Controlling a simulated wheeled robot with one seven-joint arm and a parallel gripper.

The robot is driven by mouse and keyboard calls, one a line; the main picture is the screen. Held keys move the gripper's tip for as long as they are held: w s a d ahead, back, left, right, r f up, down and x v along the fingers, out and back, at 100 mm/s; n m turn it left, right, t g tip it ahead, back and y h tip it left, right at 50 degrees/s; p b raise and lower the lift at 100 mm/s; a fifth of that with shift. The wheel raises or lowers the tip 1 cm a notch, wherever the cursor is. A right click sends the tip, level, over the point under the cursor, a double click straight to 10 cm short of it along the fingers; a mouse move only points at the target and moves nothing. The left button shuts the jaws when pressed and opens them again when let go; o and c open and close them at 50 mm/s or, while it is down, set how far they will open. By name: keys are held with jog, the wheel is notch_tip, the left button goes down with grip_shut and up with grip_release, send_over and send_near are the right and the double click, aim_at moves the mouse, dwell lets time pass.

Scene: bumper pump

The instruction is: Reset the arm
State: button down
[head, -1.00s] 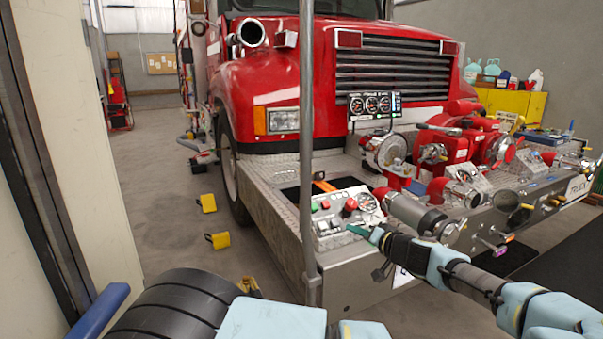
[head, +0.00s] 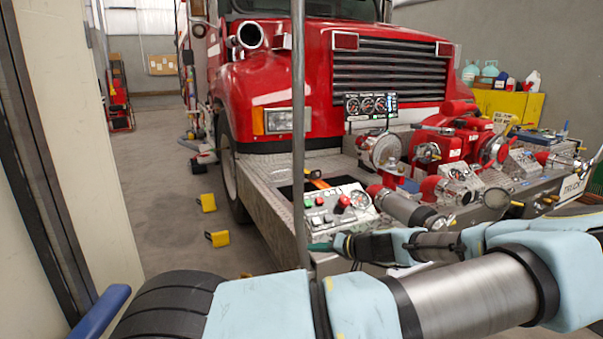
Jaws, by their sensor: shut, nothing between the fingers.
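My gripper (head: 322,247) shows in the head view at the lower middle, at the end of my light-blue padded arm. It is shut and empty. It appears in front of the lower edge of the control panel (head: 338,207) on the truck's bumper; I cannot tell the exact gap. The panel carries red and green buttons, a red knob and a round gauge. My forearm reaches in from the right and covers the bumper's lower front part.
A red fire truck (head: 270,85) fills the middle. Pump valves and pipes (head: 440,150) crowd its bumper. A vertical metal pole (head: 299,130) stands close in front. Yellow wheel chocks (head: 217,239) lie on the floor at left. A yellow cabinet (head: 508,103) stands at the back right.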

jog(key=s+a+f+n+g+h, duration=0.2)
jog(key=s+a+f+g+h, duration=0.15)
jog(key=s+a+g, duration=0.65)
jog(key=s+r+m+t+h, duration=0.1)
jog(key=s+r+h, duration=0.2)
jog(key=r, duration=0.5)
jog(key=s+a+r+m+t+h, duration=0.1)
jog(key=s+r+t+h, duration=0.1)
jog(key=s+r, duration=0.3)
notch_tip(320, 180, up, 4)
jog(key=shift+s+f+m+h, duration=0.1)
jog(key=shift+s+m+h, duration=0.25)
jog(key=shift+h, duration=0.1)
